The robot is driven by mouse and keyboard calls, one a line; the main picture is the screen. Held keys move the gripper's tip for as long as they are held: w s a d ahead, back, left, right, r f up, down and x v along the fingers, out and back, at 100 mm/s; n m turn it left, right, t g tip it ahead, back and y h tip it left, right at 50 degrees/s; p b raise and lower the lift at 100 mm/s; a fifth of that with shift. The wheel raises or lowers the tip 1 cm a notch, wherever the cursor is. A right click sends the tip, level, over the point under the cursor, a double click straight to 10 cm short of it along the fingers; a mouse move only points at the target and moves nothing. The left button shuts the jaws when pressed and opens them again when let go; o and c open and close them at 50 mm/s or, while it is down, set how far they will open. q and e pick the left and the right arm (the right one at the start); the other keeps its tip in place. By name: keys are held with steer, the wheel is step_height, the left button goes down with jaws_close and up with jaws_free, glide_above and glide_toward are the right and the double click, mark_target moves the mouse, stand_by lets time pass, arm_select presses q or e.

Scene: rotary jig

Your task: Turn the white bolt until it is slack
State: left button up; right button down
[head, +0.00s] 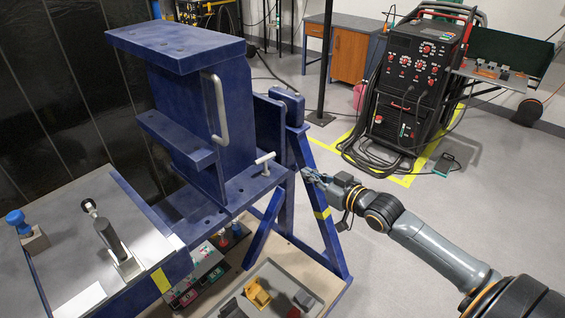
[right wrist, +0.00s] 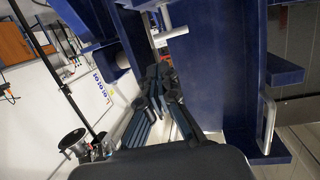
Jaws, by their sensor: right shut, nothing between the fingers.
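The white bolt (head: 265,161) is a small T-shaped handle standing up at the right end of the blue jig's lower beam (head: 232,190). In the right wrist view a pale T-shaped piece beyond the fingers looks like the same bolt (right wrist: 171,33). My right gripper (head: 308,176) is to the right of the bolt, beside the blue frame and apart from the bolt. In the right wrist view its fingers (right wrist: 157,78) are closed together and hold nothing. My left gripper is not in view.
The jig carries a pale grab handle (head: 216,104) on its upright block. Blue support legs (head: 325,225) stand close to my right gripper. A grey table (head: 90,235) with clamps is at left.

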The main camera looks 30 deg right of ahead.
mark_target(273, 156)
steer(key=p+x, duration=0.1)
steer(key=x, duration=1.2)
steer(key=shift+w+f+p, duration=0.15)
steer(key=shift+w+p, duration=0.1)
steer(key=shift+p, duration=0.1)
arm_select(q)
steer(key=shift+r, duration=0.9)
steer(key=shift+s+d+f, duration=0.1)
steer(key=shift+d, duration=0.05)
arm_select(e)
steer(key=shift+y, duration=0.3)
steer(key=shift+d+n, duration=0.25)
steer(key=shift+n, duration=0.05)
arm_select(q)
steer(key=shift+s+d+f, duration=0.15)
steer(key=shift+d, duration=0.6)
arm_select(e)
steer(key=shift+w+a, duration=0.1)
steer(key=shift+a, duration=0.05)
